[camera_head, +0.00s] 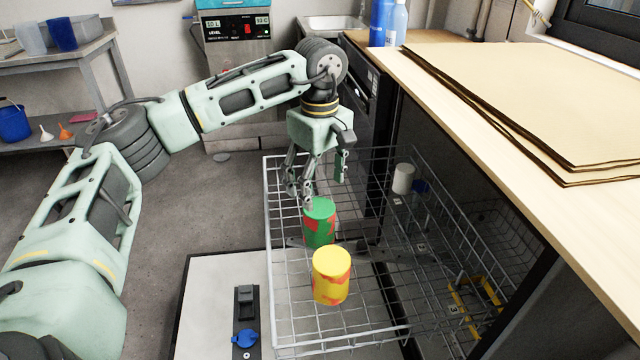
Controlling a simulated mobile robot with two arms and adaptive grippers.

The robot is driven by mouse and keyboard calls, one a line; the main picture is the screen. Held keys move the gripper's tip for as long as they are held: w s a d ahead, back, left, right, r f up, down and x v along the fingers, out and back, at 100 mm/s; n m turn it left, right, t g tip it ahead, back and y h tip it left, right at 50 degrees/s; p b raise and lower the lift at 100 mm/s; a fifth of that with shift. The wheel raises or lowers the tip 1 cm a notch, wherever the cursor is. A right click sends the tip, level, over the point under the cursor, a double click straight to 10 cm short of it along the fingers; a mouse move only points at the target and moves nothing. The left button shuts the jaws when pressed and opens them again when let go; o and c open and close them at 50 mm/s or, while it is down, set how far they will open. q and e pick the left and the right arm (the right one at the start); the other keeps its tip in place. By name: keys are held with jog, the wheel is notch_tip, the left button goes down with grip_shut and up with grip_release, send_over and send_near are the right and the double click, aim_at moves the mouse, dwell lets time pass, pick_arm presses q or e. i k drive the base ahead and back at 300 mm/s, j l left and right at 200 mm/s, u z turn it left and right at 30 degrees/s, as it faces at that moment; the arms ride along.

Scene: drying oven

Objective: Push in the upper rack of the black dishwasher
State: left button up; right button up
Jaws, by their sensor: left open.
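The upper rack (269,240) is a grey wire basket, pulled out from the black dishwasher (528,287) under the wooden counter. A green and red can (319,228) and a yellow and orange can (331,277) stand in its outer part. My left gripper (318,182) points down over the rack's far outer part, just behind the green can. Its fingers are spread and hold nothing. I cannot tell whether they touch the rack's wires. My right gripper is not in view.
The dishwasher door (212,300) lies open below the rack. A white cup (403,178) shows through the wires deeper inside. Brown sheets (520,100) lie on the counter (450,130). The floor (200,215) left of the rack is free.

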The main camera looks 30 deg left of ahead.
aim_at(456, 285)
jog(key=k, duration=1)
